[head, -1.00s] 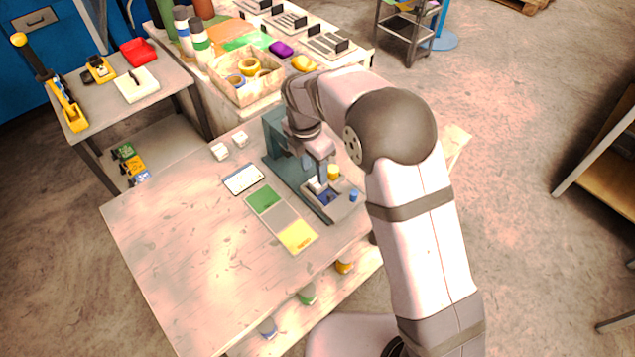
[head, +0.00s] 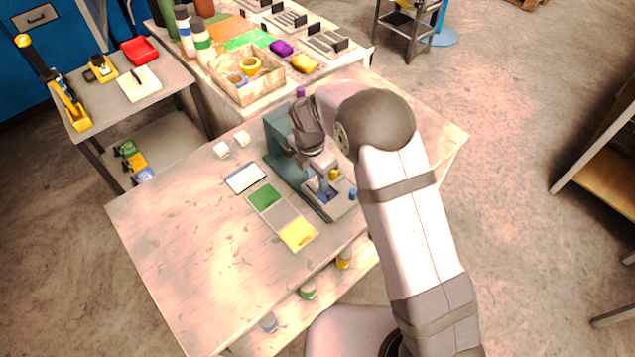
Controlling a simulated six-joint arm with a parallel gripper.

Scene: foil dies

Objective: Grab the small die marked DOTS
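Two small white blocks, one on the left (head: 221,149) and one on the right (head: 242,138), stand on the wooden table left of the press; any marking on them is too small to read. I cannot tell which thing is the die marked DOTS. The green-grey press (head: 283,145) stands near the table's back right. My gripper (head: 324,187) points down over the front part of the press, close above its bed. Its fingers are small and partly merged with the press, so I cannot tell whether they hold something.
A white card with a dark edge (head: 246,178) and a strip with green, grey and yellow fields (head: 272,212) lie left of the press. Small yellow (head: 334,174) and blue (head: 352,194) pieces are at the press. The table's front left is clear.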

